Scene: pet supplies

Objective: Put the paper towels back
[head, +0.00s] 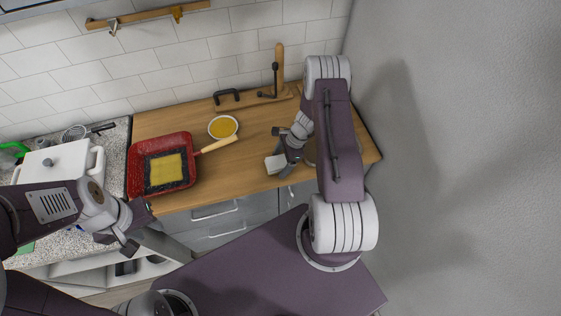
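No paper towel roll is clearly recognisable in the head view. A small white block-like piece (274,163) lies near the counter's front edge; I cannot tell if it is paper towel. My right gripper (279,151) is over the counter beside this piece, fingers apart, with one finger close to it. Whether they touch is unclear. A wooden upright (280,66) stands at the back of the counter by the tiled wall, with a dark fitting in front of it. My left gripper (139,229) is open and empty, in front of the counter at the left.
A bowl of yellow liquid (223,127) stands behind the handle. A wall rail (145,15) has hooks. My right arm hides the counter's right part.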

